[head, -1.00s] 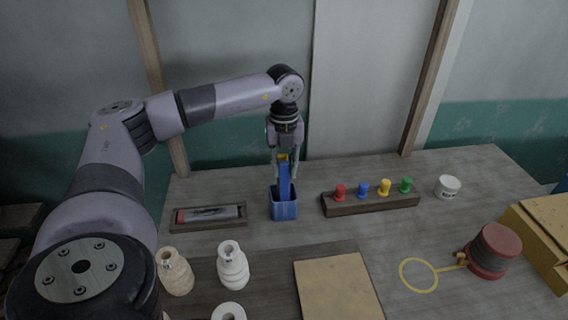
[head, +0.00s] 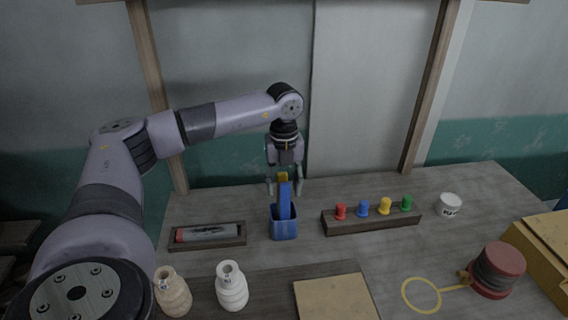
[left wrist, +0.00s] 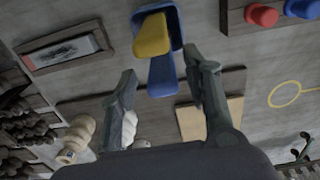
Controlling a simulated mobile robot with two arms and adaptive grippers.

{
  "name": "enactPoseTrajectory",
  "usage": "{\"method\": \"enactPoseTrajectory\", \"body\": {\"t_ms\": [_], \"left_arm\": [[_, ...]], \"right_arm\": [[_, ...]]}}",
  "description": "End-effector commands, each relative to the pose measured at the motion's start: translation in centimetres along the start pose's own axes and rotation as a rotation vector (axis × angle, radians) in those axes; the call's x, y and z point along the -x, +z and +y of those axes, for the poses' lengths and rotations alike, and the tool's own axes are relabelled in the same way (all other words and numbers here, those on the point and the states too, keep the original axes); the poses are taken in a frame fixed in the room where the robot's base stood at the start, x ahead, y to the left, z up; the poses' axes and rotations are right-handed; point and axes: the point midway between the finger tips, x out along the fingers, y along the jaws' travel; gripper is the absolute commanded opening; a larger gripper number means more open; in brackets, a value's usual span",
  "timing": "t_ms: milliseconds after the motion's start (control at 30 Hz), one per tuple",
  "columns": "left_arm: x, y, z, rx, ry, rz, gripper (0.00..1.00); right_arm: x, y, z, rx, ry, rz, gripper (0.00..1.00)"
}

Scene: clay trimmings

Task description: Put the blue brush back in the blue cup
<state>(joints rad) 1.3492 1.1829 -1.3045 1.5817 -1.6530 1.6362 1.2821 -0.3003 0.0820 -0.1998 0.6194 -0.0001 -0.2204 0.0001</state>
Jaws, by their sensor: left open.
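The blue brush (head: 284,200) stands in the blue cup (head: 284,229), its handle down inside and its yellow top above the rim. In the left wrist view the brush's yellow end (left wrist: 151,37) sits within the cup's rim (left wrist: 176,28). My left gripper (head: 284,190) is open, with its fingers to either side of the brush's upper part and apart from it. My right gripper is not in view.
A tray with a grey tool (head: 207,234) lies left of the cup. A wooden rack (head: 372,219) with several coloured pegs is to the right. Pale bottles (head: 232,288) and a board (head: 335,299) are in front. A white tub (head: 449,205) stands far right.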

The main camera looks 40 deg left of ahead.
Motion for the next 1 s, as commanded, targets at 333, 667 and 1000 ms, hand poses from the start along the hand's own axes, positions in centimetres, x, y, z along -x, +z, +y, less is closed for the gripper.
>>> {"method": "enactPoseTrajectory", "body": {"t_ms": [333,667,1000], "left_arm": [[7.5,-0.2,-0.2,-0.001,-0.009,-0.004,0.44],[11.4,-0.3,-0.1,-0.001,-0.005,-0.002,0.44],[11.5,-0.3,0.0,-0.001,-0.003,-0.001,0.44]], "right_arm": [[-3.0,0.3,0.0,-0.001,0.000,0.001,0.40],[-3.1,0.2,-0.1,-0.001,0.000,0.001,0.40],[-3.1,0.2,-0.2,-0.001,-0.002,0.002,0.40]]}}
